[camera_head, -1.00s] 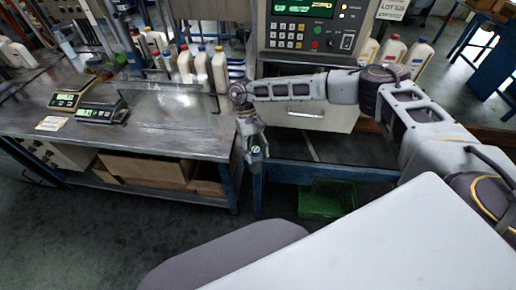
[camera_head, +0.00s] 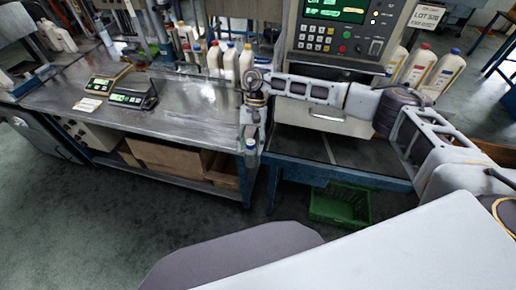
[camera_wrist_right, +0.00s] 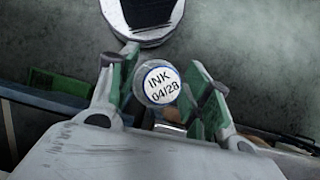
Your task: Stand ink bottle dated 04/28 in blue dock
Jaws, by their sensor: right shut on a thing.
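The ink bottle (camera_wrist_right: 162,84) shows in the right wrist view, its round white top label reading INK 04/28 with a blue rim. It sits between the green-padded fingers of my right gripper (camera_wrist_right: 165,95), which is shut on it. In the head view my right gripper (camera_head: 251,143) points down at the front right corner of the metal bench. I cannot pick out the blue dock in either view. My left gripper is not in view.
The metal bench (camera_head: 190,115) carries two scales (camera_head: 133,98) at left and several capped bottles (camera_head: 230,62) at the back. A control panel (camera_head: 345,30) stands behind my right arm. A green crate (camera_head: 341,205) is on the floor. The bench's middle is clear.

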